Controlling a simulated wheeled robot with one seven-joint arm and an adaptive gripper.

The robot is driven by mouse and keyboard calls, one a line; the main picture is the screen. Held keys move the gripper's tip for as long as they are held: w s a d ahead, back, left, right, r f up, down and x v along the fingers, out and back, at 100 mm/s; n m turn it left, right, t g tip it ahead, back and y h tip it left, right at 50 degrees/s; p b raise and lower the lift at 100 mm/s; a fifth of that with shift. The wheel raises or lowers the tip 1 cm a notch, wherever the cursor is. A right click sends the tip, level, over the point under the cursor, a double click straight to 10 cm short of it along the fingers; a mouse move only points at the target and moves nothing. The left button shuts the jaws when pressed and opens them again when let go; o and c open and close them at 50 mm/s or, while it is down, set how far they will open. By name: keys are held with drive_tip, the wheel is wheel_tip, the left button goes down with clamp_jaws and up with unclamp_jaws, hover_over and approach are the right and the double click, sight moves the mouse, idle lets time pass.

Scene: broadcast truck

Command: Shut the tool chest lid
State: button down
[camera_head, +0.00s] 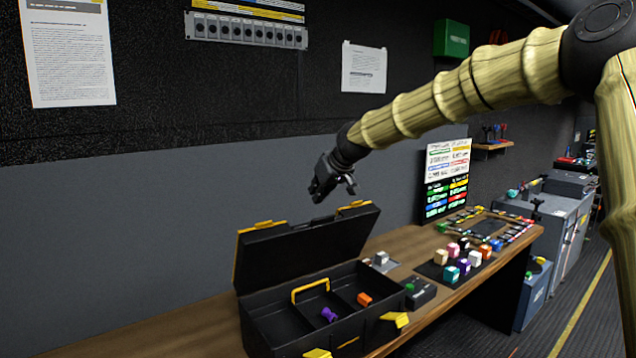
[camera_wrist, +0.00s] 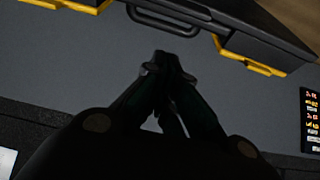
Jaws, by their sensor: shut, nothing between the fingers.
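The black tool chest (camera_head: 262,331) with yellow latches stands on the wooden bench. Its lid (camera_head: 310,244) is raised and leans back toward the grey wall. A yellow handle, a purple piece (camera_head: 328,314) and an orange block (camera_head: 364,299) show in the open chest. My gripper (camera_head: 318,195) is shut and empty, above the lid's top edge and apart from it in the head view. In the wrist view, my shut fingers (camera_wrist: 165,62) point toward the lid's edge (camera_wrist: 245,45), with its yellow latches and a dark handle across the top of the picture.
A small dark box with a green button (camera_head: 418,292) stands right of the chest. Several coloured cubes (camera_head: 462,262) sit on a dark mat further right on the bench (camera_head: 165,330). The bench left of the chest is clear.

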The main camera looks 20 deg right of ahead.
sight(319, 223)
drive_tip(key=shift+p+x, duration=0.75)
drive_tip(key=shift+x, duration=1.1)
drive_tip(key=s, duration=0.2)
drive_tip(key=s+f+p, duration=0.1)
drive_tip(key=shift+d+f, duration=0.15)
drive_tip(key=shift+d, duration=0.2)
drive_tip(key=shift+s+f, duration=0.15)
drive_tip(key=shift+f, duration=0.15)
drive_tip(key=shift+a, duration=0.25)
drive_tip(key=shift+d+f, duration=0.1)
drive_tip(key=shift+f, duration=0.05)
